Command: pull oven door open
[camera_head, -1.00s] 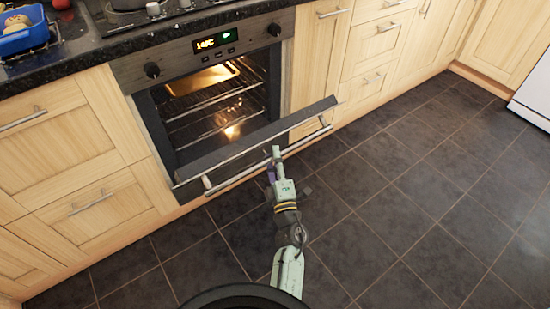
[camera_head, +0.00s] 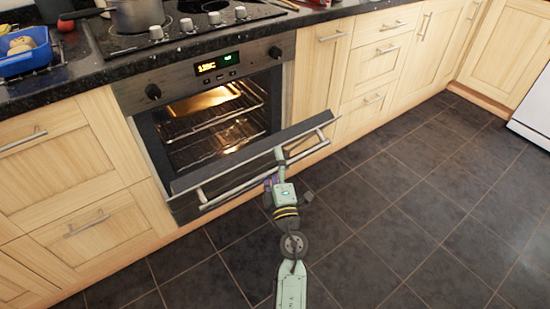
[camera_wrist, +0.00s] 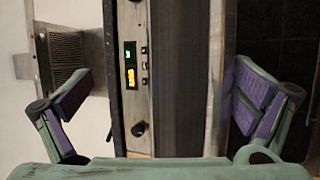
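The oven (camera_head: 205,120) stands in the cabinet row with its light on. Its door (camera_head: 250,153) is hinged at the bottom and partly open, tilted out towards me. A silver bar handle (camera_head: 235,188) runs along the door's outer face. My gripper (camera_head: 280,160) is at the handle, near its middle. In the wrist view my gripper (camera_wrist: 160,98) has its purple-padded fingers wide apart. The door's edge (camera_wrist: 180,70) and a pale vertical bar (camera_wrist: 219,70), likely the handle, show between them, closer to the right finger. Contact is not clear.
Wooden drawers (camera_head: 95,220) flank the oven, with a dark granite counter (camera_head: 75,80) above. A pot (camera_head: 137,14) stands on the hob and a blue tray (camera_head: 25,52) at the left. The dark tiled floor (camera_head: 420,220) is clear to the right.

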